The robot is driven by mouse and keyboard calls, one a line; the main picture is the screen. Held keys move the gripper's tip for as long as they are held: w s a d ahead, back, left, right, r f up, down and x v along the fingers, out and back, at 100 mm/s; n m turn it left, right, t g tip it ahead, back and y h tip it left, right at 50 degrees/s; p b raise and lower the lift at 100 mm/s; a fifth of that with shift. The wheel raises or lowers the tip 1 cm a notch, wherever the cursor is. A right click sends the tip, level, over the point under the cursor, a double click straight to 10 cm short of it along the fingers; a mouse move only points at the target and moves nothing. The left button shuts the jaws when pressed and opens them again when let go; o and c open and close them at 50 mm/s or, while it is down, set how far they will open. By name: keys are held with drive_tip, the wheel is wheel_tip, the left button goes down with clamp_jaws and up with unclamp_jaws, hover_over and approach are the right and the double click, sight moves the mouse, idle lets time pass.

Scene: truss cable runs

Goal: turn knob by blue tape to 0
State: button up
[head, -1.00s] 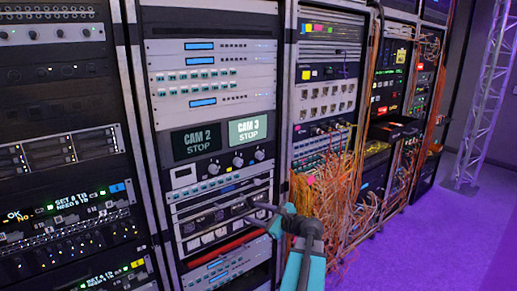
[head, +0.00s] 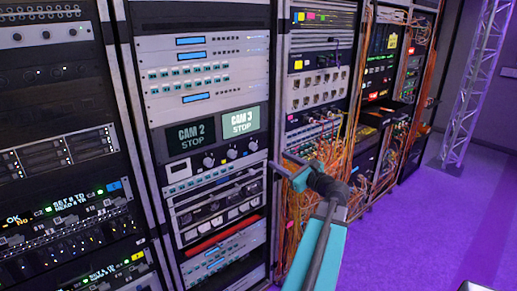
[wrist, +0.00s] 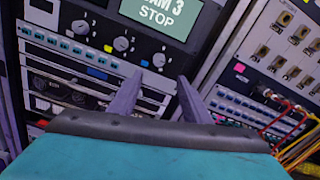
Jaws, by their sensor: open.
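That knob also shows in the head view (head: 253,146). The middle knob (wrist: 121,44) has yellow tape (wrist: 107,48) at its lower left. My gripper (wrist: 160,77) is open and empty, its two fingers pointing at the panel just below the blue-tape knob. It also shows in the head view (head: 278,159), right of the knobs. The knob's setting is too small to read.
The CAM 3 STOP screen (head: 240,122) is above the knobs, beside the CAM 2 STOP screen (head: 191,137). A rack post (wrist: 212,55) stands just right of the panel. Orange cables (head: 330,155) hang close behind my arm. Purple floor (head: 410,235) is open at right.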

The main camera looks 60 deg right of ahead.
sight(255, 147)
drive_tip(key=p+x, duration=0.4)
drive_tip(key=x, duration=0.8)
drive_tip(key=shift+w, duration=0.15)
drive_tip(key=shift+w+d, duration=0.2)
drive_tip(key=shift+w, duration=0.45)
